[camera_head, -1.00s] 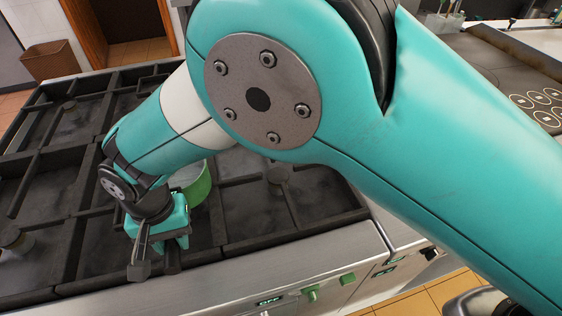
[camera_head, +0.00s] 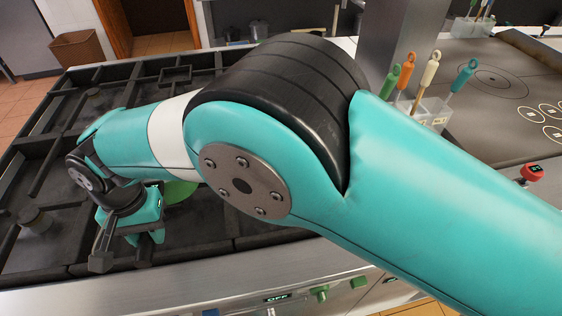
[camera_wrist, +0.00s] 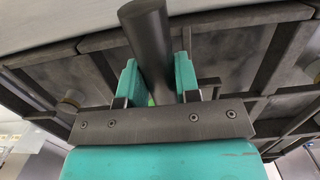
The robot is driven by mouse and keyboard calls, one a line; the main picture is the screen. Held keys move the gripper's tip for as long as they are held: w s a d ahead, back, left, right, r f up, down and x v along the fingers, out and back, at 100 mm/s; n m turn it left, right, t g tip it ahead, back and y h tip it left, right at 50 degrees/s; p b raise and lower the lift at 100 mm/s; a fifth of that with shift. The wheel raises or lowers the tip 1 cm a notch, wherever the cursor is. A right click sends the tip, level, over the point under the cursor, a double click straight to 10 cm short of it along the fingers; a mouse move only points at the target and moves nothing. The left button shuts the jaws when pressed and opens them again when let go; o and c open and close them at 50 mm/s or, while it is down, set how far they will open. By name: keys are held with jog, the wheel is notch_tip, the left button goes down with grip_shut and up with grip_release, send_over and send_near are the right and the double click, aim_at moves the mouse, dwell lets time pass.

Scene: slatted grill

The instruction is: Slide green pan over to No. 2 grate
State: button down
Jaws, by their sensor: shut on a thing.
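The green pan (camera_head: 179,191) shows as a small strip of its side in the head view, behind my wrist on the slatted grill (camera_head: 190,232). My arm hides most of it. In the wrist view my gripper (camera_wrist: 157,80) has its two teal fingers on either side of a thick dark handle (camera_wrist: 150,38), shut on it. The handle end (camera_head: 101,262) also shows in the head view, sticking out below my gripper (camera_head: 125,225). A bit of green shows between the fingers in the wrist view. I cannot read any grate number.
The stove's steel front edge (camera_head: 240,273) with green knobs (camera_head: 320,293) lies just below the grates. A rack of colored utensils (camera_head: 430,108) and a dark griddle (camera_head: 490,85) stand to the right. Raised grate bars divide the cooktop.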

jog(key=shift+s+a, duration=0.2)
jog(key=shift+a, duration=0.55)
jog(key=shift+s+a, duration=0.2)
jog(key=shift+a, duration=0.65)
jog(key=shift+s+a, duration=0.1)
jog(key=shift+a, duration=0.15)
jog(key=c, duration=0.8)
grip_release()
jog(key=shift+o, duration=0.2)
jog(key=shift+d+f, duration=0.15)
notch_tip(320, 180, up, 18)
jog(key=w+p, duration=0.1)
jog(key=p, duration=0.8)
jog(key=shift+w+a+f+p, duration=0.15)
jog(key=shift+w+a+p, duration=0.2)
jog(key=shift+w+p, duration=0.05)
